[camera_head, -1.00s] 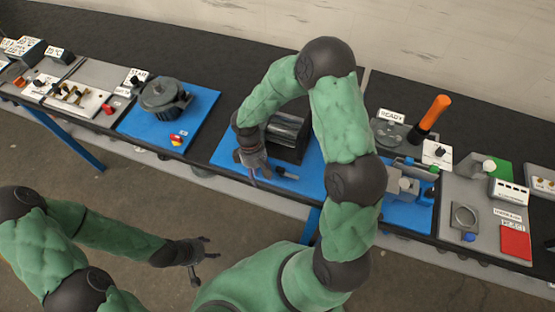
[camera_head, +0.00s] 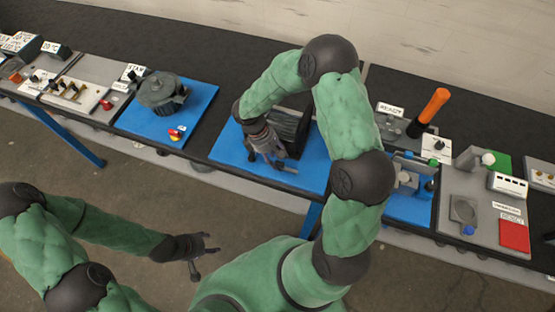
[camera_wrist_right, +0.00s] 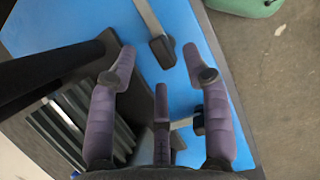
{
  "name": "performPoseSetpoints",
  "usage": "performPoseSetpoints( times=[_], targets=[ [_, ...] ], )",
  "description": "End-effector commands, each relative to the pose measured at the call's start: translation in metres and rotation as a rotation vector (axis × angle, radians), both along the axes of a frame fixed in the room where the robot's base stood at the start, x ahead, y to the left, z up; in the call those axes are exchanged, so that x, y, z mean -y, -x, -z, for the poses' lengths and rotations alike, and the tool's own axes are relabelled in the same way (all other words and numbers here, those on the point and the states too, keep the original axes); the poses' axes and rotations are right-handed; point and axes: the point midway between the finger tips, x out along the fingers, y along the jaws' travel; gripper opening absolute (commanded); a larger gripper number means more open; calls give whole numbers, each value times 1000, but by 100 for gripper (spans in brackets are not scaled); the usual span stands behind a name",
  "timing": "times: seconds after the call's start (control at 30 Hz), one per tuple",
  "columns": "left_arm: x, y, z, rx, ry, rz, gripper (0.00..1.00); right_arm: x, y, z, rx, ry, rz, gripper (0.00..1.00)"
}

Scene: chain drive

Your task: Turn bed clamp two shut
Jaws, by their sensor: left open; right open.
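My right gripper (camera_head: 272,155) is over the front part of the blue base plate (camera_head: 228,150), close to the dark ribbed block. In the right wrist view the right gripper (camera_wrist_right: 157,60) has its fingers spread, with nothing between them. A second dark-ended lever (camera_wrist_right: 197,120) shows partly behind a finger. I cannot tell which one is bed clamp two. A lever end (camera_head: 288,168) shows beside the gripper in the head view. My left gripper (camera_head: 203,247) is open and empty, clear of the table.
The dark ribbed block (camera_head: 291,124) stands on the blue plate, partly behind my right arm. A grey motor (camera_head: 162,92) stands on another blue plate to the left. An orange handle (camera_head: 434,104) and a red panel (camera_head: 514,236) are to the right.

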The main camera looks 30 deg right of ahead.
Motion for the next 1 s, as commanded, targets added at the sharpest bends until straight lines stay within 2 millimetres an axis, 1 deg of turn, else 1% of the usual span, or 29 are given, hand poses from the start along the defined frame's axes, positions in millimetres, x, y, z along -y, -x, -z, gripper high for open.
performPoseSetpoints(
  times=[0.03, 0.2, 0.5, 0.53, 0.57, 0.6, 0.7, 1.0],
  targets=[
    [0, 0, 1, 0, 0, 0, 60, 1, 3, 6, -3, 1, 1, 49],
    [0, 0, 2, 0, 0, 0, 60, 4, 6, 16, -1, 0, 0, 49],
    [0, 0, 2, 0, 0, 0, 60, 5, 6, 18, 0, 0, 1, 49],
    [0, 0, 2, 0, 0, 0, 60, 5, 6, 18, 0, 0, 1, 46],
    [0, 0, 2, 0, 0, 0, 60, 5, 6, 18, 0, 0, 1, 38],
    [0, 0, 2, 0, 0, 0, 60, 5, 6, 18, 0, 0, 1, 26],
    [0, 0, 2, 0, 0, 0, 60, 5, 6, 18, 0, 0, 1, 0],
    [0, 0, 2, 0, 0, 0, 60, 4, 6, 18, 0, 0, -12, 0]
  ],
)
